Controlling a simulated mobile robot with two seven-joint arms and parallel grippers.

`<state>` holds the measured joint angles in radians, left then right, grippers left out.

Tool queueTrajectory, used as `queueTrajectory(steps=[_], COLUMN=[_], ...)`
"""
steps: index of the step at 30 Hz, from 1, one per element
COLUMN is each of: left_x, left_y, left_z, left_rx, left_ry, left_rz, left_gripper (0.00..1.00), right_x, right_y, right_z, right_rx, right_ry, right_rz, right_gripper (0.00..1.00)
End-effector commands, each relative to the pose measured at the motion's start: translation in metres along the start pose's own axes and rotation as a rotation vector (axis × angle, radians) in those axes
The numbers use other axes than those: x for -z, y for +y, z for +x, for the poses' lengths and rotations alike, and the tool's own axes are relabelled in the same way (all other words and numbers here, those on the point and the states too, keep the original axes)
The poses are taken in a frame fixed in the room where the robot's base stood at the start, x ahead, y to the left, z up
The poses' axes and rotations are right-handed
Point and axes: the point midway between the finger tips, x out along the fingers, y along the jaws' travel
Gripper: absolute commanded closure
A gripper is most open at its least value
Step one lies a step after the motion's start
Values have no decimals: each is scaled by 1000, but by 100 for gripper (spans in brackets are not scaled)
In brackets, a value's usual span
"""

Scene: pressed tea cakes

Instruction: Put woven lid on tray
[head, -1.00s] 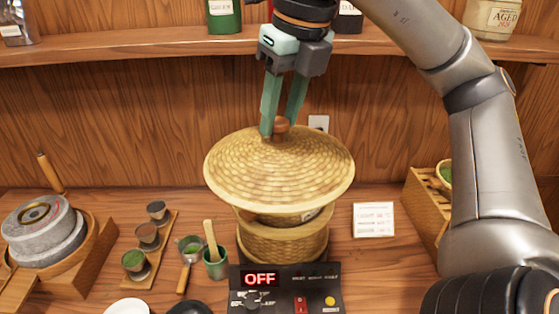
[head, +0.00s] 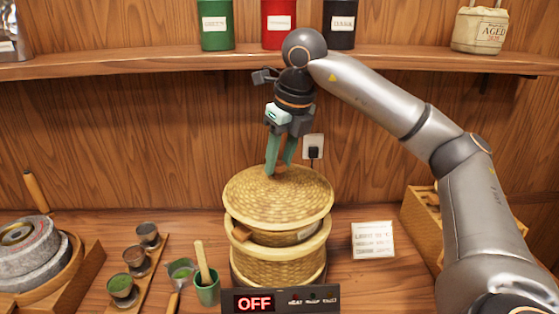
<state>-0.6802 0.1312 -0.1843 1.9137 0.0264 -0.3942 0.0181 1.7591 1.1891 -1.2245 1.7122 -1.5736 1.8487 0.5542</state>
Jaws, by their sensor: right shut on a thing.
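The round woven lid (head: 295,207) is over the top of the stacked woven steamer tray (head: 305,232) in the head view. It looks roughly level and appears to rest on the tray or sit just above it; I cannot tell which. A lower woven basket (head: 280,270) stands under the tray. My right gripper (head: 279,168) comes down from above, with its green fingers shut on the lid's knob at the centre. The knob itself is mostly hidden by the fingers. My left gripper is not in view.
A control box reading OFF (head: 254,302) stands in front of the basket. A green cup (head: 207,290) with a wooden tool stands to the left, near a rack of small cups (head: 134,258). A white card (head: 373,240) stands right. A shelf (head: 400,60) crosses above.

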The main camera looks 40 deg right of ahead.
Motion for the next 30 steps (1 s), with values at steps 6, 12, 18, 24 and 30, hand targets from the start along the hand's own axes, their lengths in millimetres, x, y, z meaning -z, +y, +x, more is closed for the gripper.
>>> queueTrajectory(steps=[6, 12, 18, 24, 30], left_x=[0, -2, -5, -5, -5], left_y=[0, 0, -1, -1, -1], left_z=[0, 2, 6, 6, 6], left_rx=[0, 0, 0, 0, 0], left_ry=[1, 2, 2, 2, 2], left_rz=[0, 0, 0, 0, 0], left_gripper=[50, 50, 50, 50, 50], right_x=[1, 2, 4, 4, 4], right_y=[0, 1, 1, 0, 0], right_z=[2, 7, 12, 14, 14], right_rx=[-1, -1, -1, -1, -1], right_ry=[-2, -1, -1, -1, -1], right_rz=[0, 0, 0, 1, 1], right_gripper=[100, 100, 100, 59, 36])
